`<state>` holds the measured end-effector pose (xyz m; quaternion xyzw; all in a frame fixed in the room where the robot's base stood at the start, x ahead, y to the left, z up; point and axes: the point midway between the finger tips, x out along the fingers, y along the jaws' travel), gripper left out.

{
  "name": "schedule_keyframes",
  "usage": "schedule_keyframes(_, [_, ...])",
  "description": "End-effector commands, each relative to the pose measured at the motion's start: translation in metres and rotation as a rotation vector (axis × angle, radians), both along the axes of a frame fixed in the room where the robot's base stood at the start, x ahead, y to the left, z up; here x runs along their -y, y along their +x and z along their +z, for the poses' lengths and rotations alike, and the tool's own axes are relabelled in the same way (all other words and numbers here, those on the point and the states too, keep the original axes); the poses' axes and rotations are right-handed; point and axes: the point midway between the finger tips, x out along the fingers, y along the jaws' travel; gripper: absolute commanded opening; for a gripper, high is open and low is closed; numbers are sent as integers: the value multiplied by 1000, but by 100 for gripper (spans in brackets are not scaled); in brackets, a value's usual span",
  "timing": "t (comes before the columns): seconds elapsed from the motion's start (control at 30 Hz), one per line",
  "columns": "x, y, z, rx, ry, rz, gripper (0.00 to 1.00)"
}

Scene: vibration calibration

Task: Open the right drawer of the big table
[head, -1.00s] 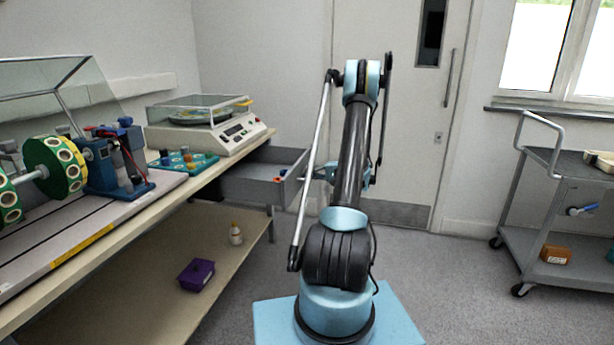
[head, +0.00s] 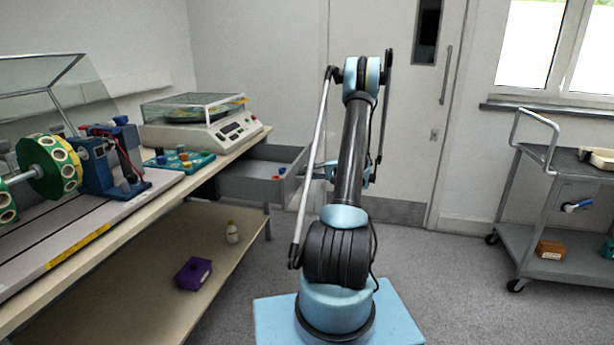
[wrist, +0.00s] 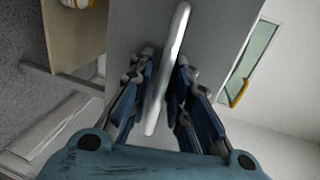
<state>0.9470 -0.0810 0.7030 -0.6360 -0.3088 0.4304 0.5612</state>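The right drawer (head: 247,186) of the big table (head: 215,166) is grey and stands pulled out at the table's far end, with small orange and blue items inside. In the wrist view its grey front (wrist: 128,30) carries a pale bar handle (wrist: 165,72). My gripper (wrist: 166,68) has its fingers closed in around this handle, one on each side. Contact at the fingertips is hard to make out. In the head view my arm hides the handle and most of the gripper.
On the tabletop are a balance-like device (head: 205,128), a teal tray (head: 178,160) and a blue-and-green machine (head: 110,165). A purple box (head: 194,273) and a small bottle (head: 232,233) sit on the lower shelf. A trolley (head: 550,190) stands right; a door (head: 390,150) is behind.

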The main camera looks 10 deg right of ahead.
Motion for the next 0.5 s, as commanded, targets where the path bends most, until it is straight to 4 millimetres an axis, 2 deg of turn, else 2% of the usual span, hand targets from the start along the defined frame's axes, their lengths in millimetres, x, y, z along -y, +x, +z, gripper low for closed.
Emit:
schedule_keyframes(0.17, [13,-6,3,0,0,-3,18])
schedule_keyframes(0.5, [69,-34,15,-1,0,-2,18])
